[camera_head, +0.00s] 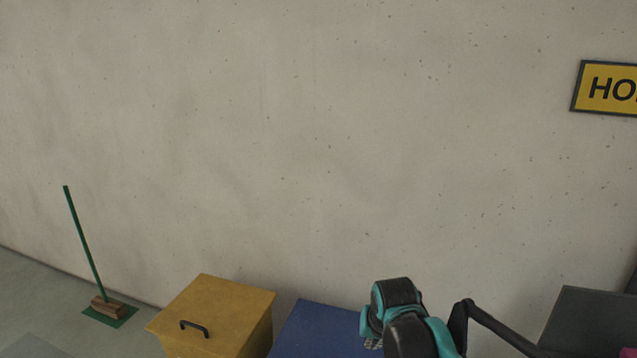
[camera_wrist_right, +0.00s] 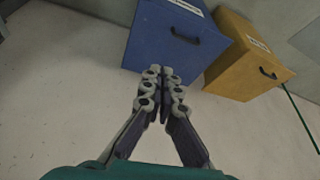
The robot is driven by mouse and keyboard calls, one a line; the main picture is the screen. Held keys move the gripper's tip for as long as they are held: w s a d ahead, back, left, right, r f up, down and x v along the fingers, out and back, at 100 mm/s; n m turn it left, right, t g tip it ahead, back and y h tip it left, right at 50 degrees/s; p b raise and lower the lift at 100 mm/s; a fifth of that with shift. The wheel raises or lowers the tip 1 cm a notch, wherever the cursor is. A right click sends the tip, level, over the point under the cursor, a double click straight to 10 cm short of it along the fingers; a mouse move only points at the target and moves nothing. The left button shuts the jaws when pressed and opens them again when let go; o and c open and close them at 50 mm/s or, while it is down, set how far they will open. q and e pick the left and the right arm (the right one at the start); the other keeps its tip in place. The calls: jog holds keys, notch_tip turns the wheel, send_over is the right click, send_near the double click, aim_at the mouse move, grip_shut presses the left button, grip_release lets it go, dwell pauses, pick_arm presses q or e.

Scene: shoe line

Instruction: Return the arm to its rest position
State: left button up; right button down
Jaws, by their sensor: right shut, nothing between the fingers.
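My right arm, black and teal, rises at the bottom of the head view, right of centre. A small grey part of my right gripper (camera_head: 373,344) shows beside it, in front of the blue box (camera_head: 315,325). In the right wrist view, my right gripper (camera_wrist_right: 164,74) is shut with its grey fingers together and nothing between them. It points toward the blue box (camera_wrist_right: 172,40), over bare pale floor. My left gripper is in neither view.
A yellow box (camera_head: 225,305) with a black handle stands left of the blue box. A green-handled broom (camera_head: 85,240) stands farther left. A dark grey panel (camera_head: 592,322) and a black bar (camera_head: 500,330) are at right. A yellow sign (camera_head: 608,88) hangs on the concrete wall.

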jog(key=s+d+f+t, duration=0.1)
jog(key=s+d, duration=0.1)
jog(key=s, duration=0.7)
jog(key=s+d+f+n+t, duration=0.1)
jog(key=s+d+f, duration=0.1)
jog(key=s, duration=0.7)
jog(key=shift+s+d+n, duration=0.3)
jog(key=shift+s+d, duration=0.1)
jog(key=shift+d, duration=0.3)
